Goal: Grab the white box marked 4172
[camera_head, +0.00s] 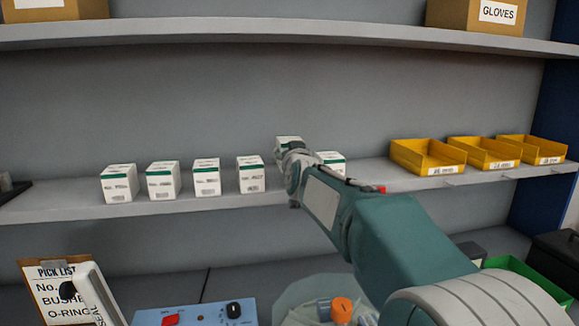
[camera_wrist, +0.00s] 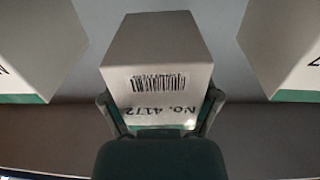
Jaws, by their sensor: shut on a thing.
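The white box marked No. 4172 (camera_wrist: 160,60) has a green band and a barcode, and it appears upside down in the wrist view. My gripper (camera_wrist: 160,98) has one finger on each side of it and is shut on it. In the head view only the top of this box (camera_head: 288,139) shows behind my wrist, higher than the tops of its neighbours. The fingertips and the lower part of the box are hidden there by my arm.
Several similar white boxes (camera_head: 205,178) stand in a row to the left on the shelf (camera_head: 70,207), and one (camera_head: 332,161) stands close on the right. Yellow bins (camera_head: 427,157) stand farther right. An upper shelf (camera_head: 250,31) runs above. A pick list (camera_head: 50,290) stands lower left.

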